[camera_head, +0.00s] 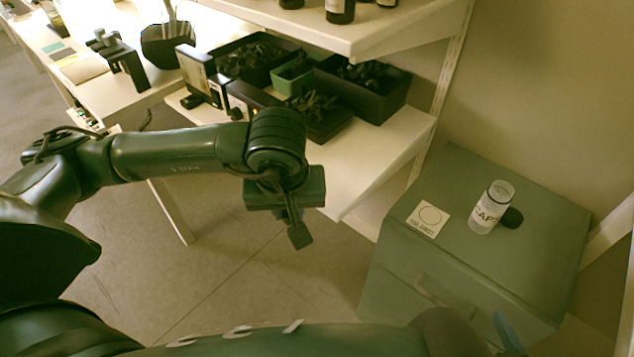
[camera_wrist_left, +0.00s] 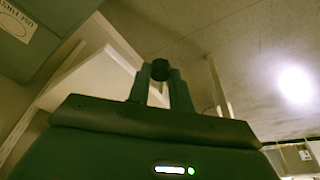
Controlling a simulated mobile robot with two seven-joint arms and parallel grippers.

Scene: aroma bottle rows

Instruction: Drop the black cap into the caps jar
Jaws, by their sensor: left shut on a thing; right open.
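The black cap (camera_wrist_left: 161,69) is held between the fingertips of my left gripper (camera_wrist_left: 160,84) in the left wrist view. In the head view my left gripper (camera_head: 297,232) points down over open floor, left of the grey-green cabinet; the cap cannot be made out there. The caps jar (camera_head: 488,210), clear with a white "CAPS" label, stands upright and open-topped on the cabinet, apart from the gripper. My right gripper (camera_head: 507,336) shows only in part at the bottom edge, in front of the cabinet; it is open and nothing shows in it.
The cabinet top (camera_head: 540,210) also bears a white card with a circle (camera_head: 428,219) and a dark round thing (camera_head: 511,217) right beside the jar. Shelves with black bins (camera_head: 362,87) and bottles stand behind my left arm. A wall is at the right.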

